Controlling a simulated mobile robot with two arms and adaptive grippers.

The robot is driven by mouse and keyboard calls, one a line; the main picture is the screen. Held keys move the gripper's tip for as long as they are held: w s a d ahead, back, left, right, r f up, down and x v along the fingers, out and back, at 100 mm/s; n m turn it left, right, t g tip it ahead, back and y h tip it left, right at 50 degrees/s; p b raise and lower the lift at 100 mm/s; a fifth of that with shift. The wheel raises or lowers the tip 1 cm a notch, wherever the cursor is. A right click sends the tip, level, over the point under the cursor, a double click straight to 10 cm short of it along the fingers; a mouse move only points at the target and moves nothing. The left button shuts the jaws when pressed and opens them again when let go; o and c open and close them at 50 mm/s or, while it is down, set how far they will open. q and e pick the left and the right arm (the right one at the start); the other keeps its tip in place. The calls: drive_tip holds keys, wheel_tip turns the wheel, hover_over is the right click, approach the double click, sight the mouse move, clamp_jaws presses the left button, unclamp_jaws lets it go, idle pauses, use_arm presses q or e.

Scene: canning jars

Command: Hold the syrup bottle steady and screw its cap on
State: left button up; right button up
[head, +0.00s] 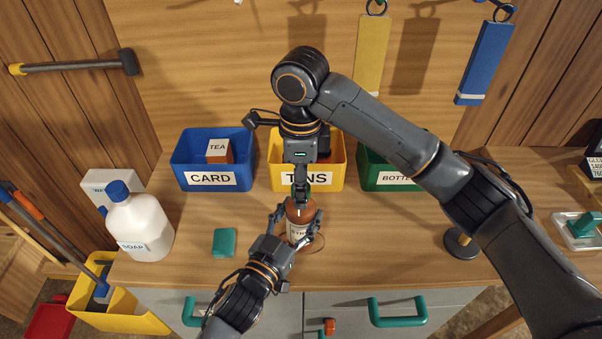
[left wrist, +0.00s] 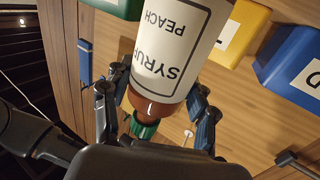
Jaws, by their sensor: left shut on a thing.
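The brown syrup bottle (head: 299,216), with a white label, stands upright near the front of the worktop. It fills the middle of the left wrist view (left wrist: 172,60), upside down there. My left gripper (head: 298,238) is shut around its body, one finger on each side. A green cap (left wrist: 145,127) shows at the bottle's neck in the left wrist view; I cannot tell whether it is seated on the thread. My right gripper (head: 301,196) points straight down above the bottle, its fingertips at the cap. Its fingers look close together, but their grip is unclear.
Blue (head: 202,187), yellow (head: 274,179) and green (head: 375,182) bins stand behind the bottle. A white soap jug (head: 139,228) and a green block (head: 224,242) are to the left. A dark, round-based object (head: 461,243) stands right. The worktop between it and the bottle is clear.

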drive_tip(key=shift+o, duration=0.2)
wheel_tip(320, 180, up, 12)
drive_tip(key=s+d+f+n+t+y, duration=0.1)
drive_tip(key=s+d+n+t+y, duration=0.1)
drive_tip(key=n, duration=1.1)
drive_tip(key=s+d+n+t+y, duration=0.1)
drive_tip(key=s+d+n, duration=0.1)
drive_tip(key=n, duration=1.2)
drive_tip(key=x, duration=1.2)
drive_tip(key=shift+w+a+f, duration=0.1)
drive_tip(key=shift+w+a, duration=0.1)
drive_tip(key=shift+a, duration=0.1)
clamp_jaws()
drive_tip(key=m+t+h, duration=0.1)
drive_tip(key=m, duration=0.3)
drive_tip(key=shift+a+m, duration=0.1)
drive_tip(key=shift+m, duration=0.2)
